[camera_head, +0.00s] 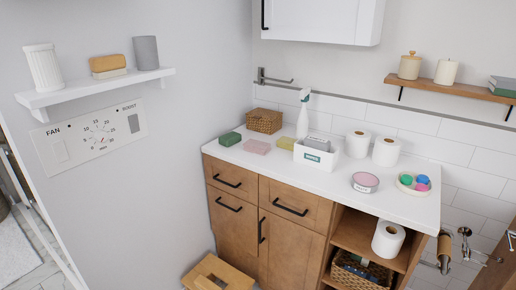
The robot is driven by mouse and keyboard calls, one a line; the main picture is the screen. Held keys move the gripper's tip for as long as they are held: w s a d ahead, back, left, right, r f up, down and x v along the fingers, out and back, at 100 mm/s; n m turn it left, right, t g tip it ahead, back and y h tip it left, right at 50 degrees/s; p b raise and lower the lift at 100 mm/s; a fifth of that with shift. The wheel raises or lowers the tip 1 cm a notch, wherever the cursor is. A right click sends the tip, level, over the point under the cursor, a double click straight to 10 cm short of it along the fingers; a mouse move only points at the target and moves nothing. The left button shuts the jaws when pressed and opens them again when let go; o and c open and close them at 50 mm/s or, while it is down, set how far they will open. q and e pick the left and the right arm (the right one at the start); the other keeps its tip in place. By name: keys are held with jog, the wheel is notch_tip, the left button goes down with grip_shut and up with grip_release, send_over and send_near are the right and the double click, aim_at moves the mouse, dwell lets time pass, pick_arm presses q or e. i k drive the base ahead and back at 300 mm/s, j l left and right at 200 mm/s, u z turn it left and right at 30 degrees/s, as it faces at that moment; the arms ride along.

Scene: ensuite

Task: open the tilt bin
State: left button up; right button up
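The wooden vanity cabinet (275,213) stands against the tiled wall under a white countertop. Its lower left front (231,238), which looks like the tilt bin, is a flat wooden panel with a black horizontal handle (229,205) near its top edge. The panel looks closed, flush with the cabinet face. A drawer (222,172) sits above it, and a door with a vertical handle (262,231) is to its right. Both look closed. The panel's bottom is partly hidden by a wooden stool. Neither of my grippers is in view.
The wooden stool (217,273) stands low in front of the cabinet's left end. A white wall with a shelf (100,93) rises on the left. The countertop holds a white caddy (316,156), paper rolls (386,151) and a basket (264,121). Open shelves (358,237) are at the right.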

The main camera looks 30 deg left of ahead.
aim_at(234, 220)
jog(key=u, duration=1.3)
